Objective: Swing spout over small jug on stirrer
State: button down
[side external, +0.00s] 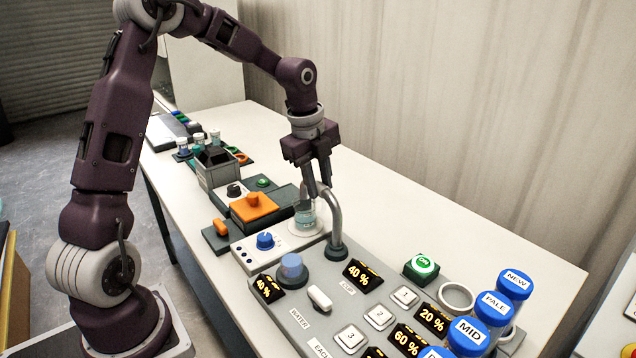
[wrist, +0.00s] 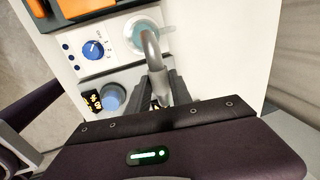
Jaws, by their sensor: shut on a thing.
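The spout (side external: 336,222) is a grey curved pipe rising from the grey panel. My gripper (side external: 318,188) is shut on its upper part from above. In the wrist view my gripper's dark fingers (wrist: 160,88) stand on both sides of the spout (wrist: 153,55). The small clear jug (side external: 305,214), with bluish liquid, stands on the round white plate of the stirrer (side external: 268,252). In the wrist view the spout's free end reaches over the jug (wrist: 146,32). The stirrer (wrist: 92,66) has a blue knob. My fingers partly hide the spout's bend.
An orange block (side external: 254,207) on a dark base is behind the stirrer. Blue-capped tubes (side external: 514,284) stand at the right. The white table is clear along the wall.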

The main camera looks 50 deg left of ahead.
jog(key=shift+w, duration=0.15)
jog(key=c, duration=1.1)
grip_release()
jog(key=shift+c, duration=0.2)
jog(key=shift+r, duration=0.1)
notch_tip(320, 180, up, 7)
jog(key=s, duration=0.1)
jog(key=s+d+r+n+t+y, duration=0.1)
jog(key=s+d+r+n, duration=0.25)
jog(key=s, duration=0.25)
jog(key=s+d+r+n+y, duration=0.1)
jog(key=s+d+r+n, duration=0.1)
jog(key=s+d+n, duration=0.4)
jog(key=s+d+f+n+t+h, duration=0.2)
jog(key=s+n, duration=0.6)
jog(key=s, duration=0.6)
jog(key=shift+s+d+n, duration=0.35)
jog(key=shift+s+d, duration=0.05)
jog(key=shift+d, duration=0.2)
